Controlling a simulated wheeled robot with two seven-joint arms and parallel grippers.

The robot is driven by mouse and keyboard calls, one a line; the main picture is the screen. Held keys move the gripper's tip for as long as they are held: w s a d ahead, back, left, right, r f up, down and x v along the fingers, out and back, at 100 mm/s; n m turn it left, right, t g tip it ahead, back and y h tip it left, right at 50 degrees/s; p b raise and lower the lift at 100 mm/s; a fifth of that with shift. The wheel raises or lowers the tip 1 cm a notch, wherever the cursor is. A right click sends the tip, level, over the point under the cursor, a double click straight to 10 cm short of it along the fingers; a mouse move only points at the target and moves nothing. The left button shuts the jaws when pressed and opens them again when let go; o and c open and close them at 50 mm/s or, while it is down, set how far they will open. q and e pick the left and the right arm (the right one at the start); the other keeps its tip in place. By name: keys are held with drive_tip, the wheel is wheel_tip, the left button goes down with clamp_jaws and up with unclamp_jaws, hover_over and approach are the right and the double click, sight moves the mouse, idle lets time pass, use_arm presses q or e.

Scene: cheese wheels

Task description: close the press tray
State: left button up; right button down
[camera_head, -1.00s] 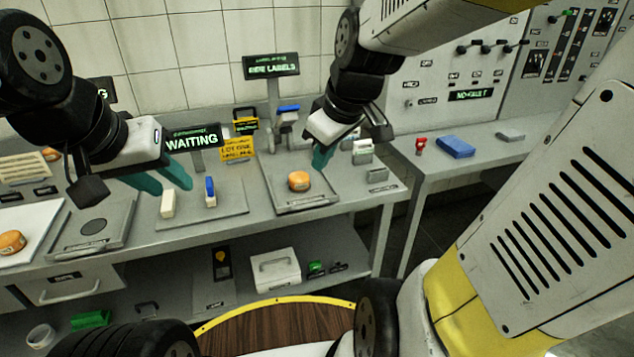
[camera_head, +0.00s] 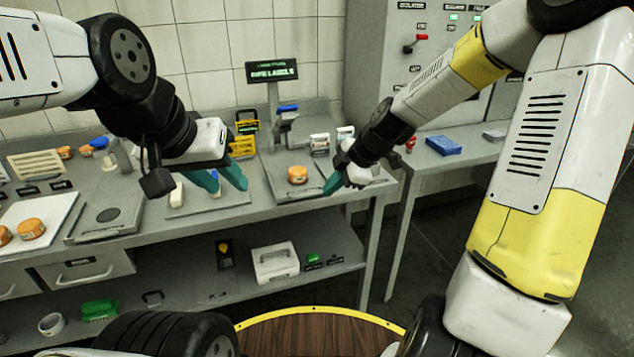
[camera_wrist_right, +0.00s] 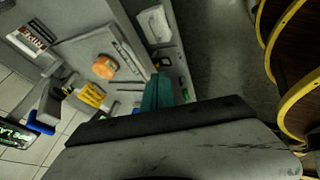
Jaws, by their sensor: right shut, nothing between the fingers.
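A flat grey tray (camera_head: 272,188), which I take to be the press tray, lies on the bench with an orange cheese wheel (camera_head: 297,174) on it. The tray (camera_wrist_right: 78,52) and the wheel (camera_wrist_right: 105,66) also show in the right wrist view. My right gripper (camera_head: 333,184) is shut and empty at the tray's right side, close to its front right corner; I cannot tell whether it touches. Its teal fingers (camera_wrist_right: 158,92) show together in the wrist view. My left gripper (camera_head: 222,182) is open and empty over the board left of the tray, partly hiding a blue-topped piece.
A black sign on a post (camera_head: 272,72) and a yellow card (camera_head: 242,146) stand behind the tray. More cheese wheels (camera_head: 32,228) lie on a white board at left. A side bench at right holds a blue block (camera_head: 443,145). A lower shelf holds a white box (camera_head: 275,262).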

drive_tip(key=w+a+f, duration=0.1)
drive_tip(key=w+f, duration=0.1)
drive_tip(key=w+a+f, duration=0.2)
drive_tip(key=f, duration=0.1)
drive_tip(key=shift+a, duration=0.2)
drive_tip(key=shift+w+a, duration=0.2)
drive_tip(key=shift+w, duration=0.4)
drive_tip(key=shift+w, duration=0.1)
